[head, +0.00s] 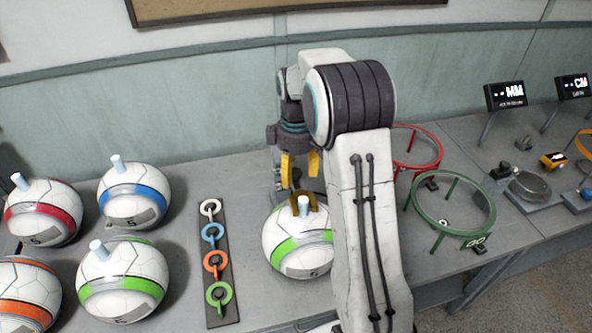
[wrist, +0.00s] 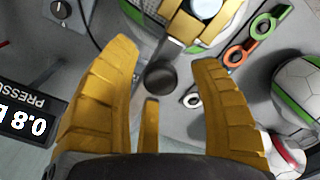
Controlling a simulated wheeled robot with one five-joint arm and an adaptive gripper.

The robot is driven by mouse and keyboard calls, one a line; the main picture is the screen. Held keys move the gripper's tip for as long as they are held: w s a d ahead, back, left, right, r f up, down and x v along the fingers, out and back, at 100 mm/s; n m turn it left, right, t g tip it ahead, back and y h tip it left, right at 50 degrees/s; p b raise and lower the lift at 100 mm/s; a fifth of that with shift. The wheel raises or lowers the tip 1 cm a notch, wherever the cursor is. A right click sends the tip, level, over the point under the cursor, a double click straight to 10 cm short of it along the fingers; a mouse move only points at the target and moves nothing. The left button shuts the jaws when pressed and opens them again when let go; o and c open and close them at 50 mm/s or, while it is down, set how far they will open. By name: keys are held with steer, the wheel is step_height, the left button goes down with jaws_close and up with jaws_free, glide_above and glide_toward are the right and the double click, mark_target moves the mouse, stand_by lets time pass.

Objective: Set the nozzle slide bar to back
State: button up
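My gripper (head: 302,165) hangs above the back of the workbench, behind the white ball with a green band (head: 287,252); it also shows in the wrist view (wrist: 167,60). Its yellow fingers are spread and hold nothing. In the wrist view a dark round knob (wrist: 160,77) lies between and below the fingers, apart from them as far as I can tell. A metal bar (wrist: 186,40) runs near it toward the ball; this looks like the nozzle slide bar. Its exact position is unclear. In the head view my arm hides most of this spot.
A pressure display (wrist: 25,118) and a small dial (wrist: 60,9) are at left in the wrist view. A strip of coloured rings (head: 214,262) lies left of the ball, with several balls beyond. Red (head: 438,150) and green (head: 417,205) ring stands are at right.

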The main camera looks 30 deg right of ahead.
jaws_close()
stand_by(0.3)
steer(key=shift+w+r+p, duration=0.15)
steer(key=shift+w+p, duration=0.05)
steer(key=shift+p, duration=0.15)
steer(key=w+p, duration=0.2)
steer(key=w+d+p, duration=0.1)
steer(key=w+p, duration=0.1)
steer(key=w, duration=0.1)
steer(key=w+p, duration=0.3)
steer(key=shift+w+d, duration=0.2)
steer(key=shift+d, duration=0.2)
steer(key=shift+w+d+p, duration=0.15)
steer(key=shift+w+p, duration=0.25)
steer(key=shift+w, duration=0.25)
steer(key=shift+c, duration=0.9)
jaws_free()
steer(key=shift+w+d+f, duration=0.1)
steer(key=shift+f, duration=0.1)
steer(key=shift+o, duration=1.1)
steer(key=shift+r, duration=0.1)
